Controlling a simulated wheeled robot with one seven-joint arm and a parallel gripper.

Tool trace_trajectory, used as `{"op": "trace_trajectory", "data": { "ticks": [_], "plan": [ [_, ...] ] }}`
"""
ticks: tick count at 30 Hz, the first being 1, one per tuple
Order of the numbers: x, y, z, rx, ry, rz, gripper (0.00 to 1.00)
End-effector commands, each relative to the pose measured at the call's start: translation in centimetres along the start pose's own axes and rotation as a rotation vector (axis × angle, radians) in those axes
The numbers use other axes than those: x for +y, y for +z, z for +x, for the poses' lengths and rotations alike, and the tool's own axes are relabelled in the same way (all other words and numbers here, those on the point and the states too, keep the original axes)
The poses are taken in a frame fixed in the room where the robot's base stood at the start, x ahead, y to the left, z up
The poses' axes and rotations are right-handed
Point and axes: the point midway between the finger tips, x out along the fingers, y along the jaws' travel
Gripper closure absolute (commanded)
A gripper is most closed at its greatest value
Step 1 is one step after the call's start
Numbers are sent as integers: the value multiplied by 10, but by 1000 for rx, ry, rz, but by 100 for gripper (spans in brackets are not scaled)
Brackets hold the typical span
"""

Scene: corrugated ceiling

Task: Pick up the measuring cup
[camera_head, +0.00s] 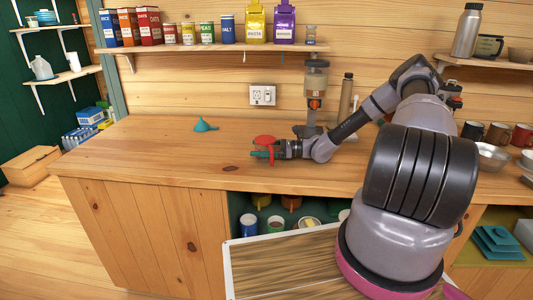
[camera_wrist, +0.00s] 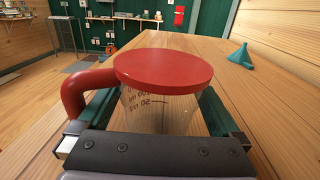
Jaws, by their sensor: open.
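The measuring cup (camera_wrist: 163,72) has a red lid, a red handle at its left and a clear body with dark markings, seen in the wrist view. It stands on the wooden counter. In the head view its red lid (camera_head: 265,140) shows at my gripper (camera_head: 262,154). In the wrist view my gripper (camera_wrist: 155,112) is open, with its two teal fingers on either side of the cup body. The left finger passes by the handle. The black palm bar hides the cup's lower part, and I cannot tell whether the fingers touch it.
A teal funnel (camera_head: 205,124) stands on the counter (camera_head: 150,150), left of my gripper. A dispenser (camera_head: 315,85) and a tall bottle (camera_head: 346,95) stand behind my arm. Metal bowls (camera_head: 493,156) and mugs (camera_head: 497,134) are at the right. The counter's left part is mostly clear.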

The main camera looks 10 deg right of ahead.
Motion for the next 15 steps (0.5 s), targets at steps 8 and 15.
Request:
{"op": "trace_trajectory", "data": {
  "ticks": [8,15],
  "plan": [
    [0,0,3,0,0,0,4],
    [0,0,3,0,0,0,72]
  ]
}}
